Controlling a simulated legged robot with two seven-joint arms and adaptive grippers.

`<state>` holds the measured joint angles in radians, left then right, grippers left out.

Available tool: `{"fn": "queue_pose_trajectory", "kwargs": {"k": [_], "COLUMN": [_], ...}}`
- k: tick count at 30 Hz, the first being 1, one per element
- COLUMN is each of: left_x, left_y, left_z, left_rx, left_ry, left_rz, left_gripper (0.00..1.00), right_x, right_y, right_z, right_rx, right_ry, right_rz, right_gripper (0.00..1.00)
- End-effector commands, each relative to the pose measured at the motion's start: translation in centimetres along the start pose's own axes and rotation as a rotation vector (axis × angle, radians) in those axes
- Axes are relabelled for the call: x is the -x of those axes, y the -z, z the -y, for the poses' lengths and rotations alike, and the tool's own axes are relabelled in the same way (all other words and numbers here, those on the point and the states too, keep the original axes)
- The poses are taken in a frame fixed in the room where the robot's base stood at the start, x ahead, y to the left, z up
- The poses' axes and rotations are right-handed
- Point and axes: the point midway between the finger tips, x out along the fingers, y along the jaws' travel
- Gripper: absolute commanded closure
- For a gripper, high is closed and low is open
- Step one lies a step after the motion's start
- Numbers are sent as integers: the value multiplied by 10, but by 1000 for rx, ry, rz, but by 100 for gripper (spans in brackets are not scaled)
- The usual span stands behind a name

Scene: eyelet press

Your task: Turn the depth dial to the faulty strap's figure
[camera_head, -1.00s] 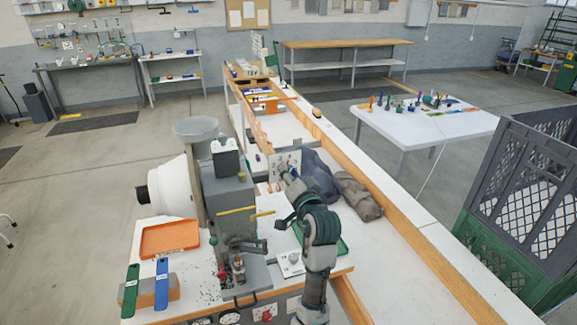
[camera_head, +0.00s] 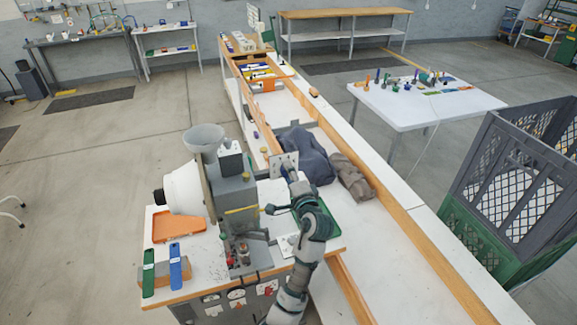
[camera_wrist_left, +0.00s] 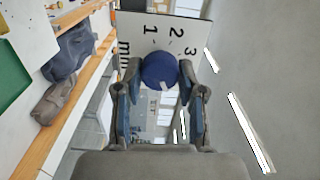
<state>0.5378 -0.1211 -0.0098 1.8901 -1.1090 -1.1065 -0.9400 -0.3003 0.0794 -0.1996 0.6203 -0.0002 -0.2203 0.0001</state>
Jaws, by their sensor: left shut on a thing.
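A pale dial plate (camera_head: 276,160) stands upright beside the grey eyelet press (camera_head: 236,200); in the wrist view the plate (camera_wrist_left: 138,22) reads 1, 2, 3 and "mm". A round dark blue dial knob (camera_wrist_left: 160,70) is in front of it, with a small light mark on its lower part. My left gripper (camera_wrist_left: 162,78) is shut on the knob, one finger on each side. In the head view my left gripper (camera_head: 290,174) is at the plate and covers the knob. I cannot tell the set figure. My right gripper is not in view.
A green strap (camera_head: 148,275) and a blue strap (camera_head: 175,268) lie on a block at the bench's left, their labels unreadable. Behind them is an orange tray (camera_head: 178,227). Dark cloth bundles (camera_head: 308,160) lie right of the plate. A crate (camera_head: 510,190) stands at far right.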

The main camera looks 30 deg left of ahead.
Motion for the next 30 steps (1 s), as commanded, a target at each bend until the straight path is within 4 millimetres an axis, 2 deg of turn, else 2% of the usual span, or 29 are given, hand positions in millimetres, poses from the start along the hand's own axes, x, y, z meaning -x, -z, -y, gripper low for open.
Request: {"fn": "queue_pose_trajectory", "kwargs": {"k": [6, 20, 21, 23, 24, 30], "left_x": [0, 0, 0, 0, 0, 1], "left_y": [2, 1, 1, 1, 1, 0], "left_z": [-2, -4, -4, -4, -4, -2], "left_rx": [-55, -67, -67, -67, -67, -65], "left_ry": [-5, -6, -6, -6, -6, -3], "left_rz": [-4, -3, -3, -3, -3, -1], "left_gripper": [96, 96, 56, 41, 37, 37], "right_x": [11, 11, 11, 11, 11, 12], "right_y": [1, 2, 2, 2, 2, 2], "right_z": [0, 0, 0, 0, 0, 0], "right_rx": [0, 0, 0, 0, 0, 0], "right_ry": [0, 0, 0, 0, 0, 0], "right_rz": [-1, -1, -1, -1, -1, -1], "right_gripper": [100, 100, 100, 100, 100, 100]}}
